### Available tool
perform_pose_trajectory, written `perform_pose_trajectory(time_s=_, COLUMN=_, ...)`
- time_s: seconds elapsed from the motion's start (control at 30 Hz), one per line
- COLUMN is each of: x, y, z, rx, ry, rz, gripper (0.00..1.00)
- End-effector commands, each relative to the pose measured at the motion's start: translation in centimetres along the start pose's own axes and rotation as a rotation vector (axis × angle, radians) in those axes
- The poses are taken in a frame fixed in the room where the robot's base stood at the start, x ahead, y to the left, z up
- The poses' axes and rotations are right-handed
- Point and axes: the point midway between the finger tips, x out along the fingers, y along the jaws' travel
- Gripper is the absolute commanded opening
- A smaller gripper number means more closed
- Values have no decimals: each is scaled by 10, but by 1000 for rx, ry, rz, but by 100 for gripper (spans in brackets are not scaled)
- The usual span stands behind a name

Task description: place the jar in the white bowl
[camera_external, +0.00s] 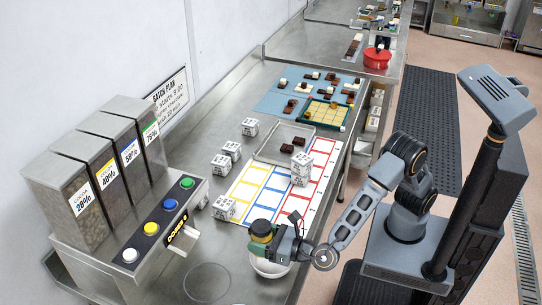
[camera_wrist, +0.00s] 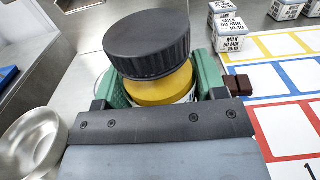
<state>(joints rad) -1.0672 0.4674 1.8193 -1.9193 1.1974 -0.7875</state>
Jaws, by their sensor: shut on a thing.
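In the wrist view the jar (camera_wrist: 155,60) stands between the green finger pads of my gripper (camera_wrist: 165,88), tilted a little in the picture. The white bowl (camera_external: 272,268) is just below my gripper in the external view, partly covered by it. A pale shiny bowl (camera_wrist: 32,138), seemingly the same one, shows at the left of the wrist view. The jar appears above and beside the bowl; the exact gap is hard to tell.
The dispenser (camera_external: 165,222) with coloured buttons stands at left.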

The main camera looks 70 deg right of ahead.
Motion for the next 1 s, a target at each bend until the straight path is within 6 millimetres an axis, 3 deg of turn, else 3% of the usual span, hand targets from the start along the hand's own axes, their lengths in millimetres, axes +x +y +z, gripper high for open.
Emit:
perform_pose_trajectory(time_s=0.4, x=0, y=0, z=-10, rx=1, ry=-1, rz=0, gripper=33)
perform_pose_trajectory(time_s=0.43, x=0, y=0, z=-10, rx=0, ry=0, rz=0, gripper=66)
perform_pose_trajectory(time_s=0.6, x=0, y=0, z=-10, rx=0, ry=0, rz=0, gripper=82)
perform_pose_trajectory(time_s=0.7, x=0, y=0, z=-10, rx=0, ry=0, rz=0, gripper=90)
perform_pose_trajectory(time_s=1.0, x=0, y=0, z=-5, rx=0, ry=0, rz=0, gripper=90)
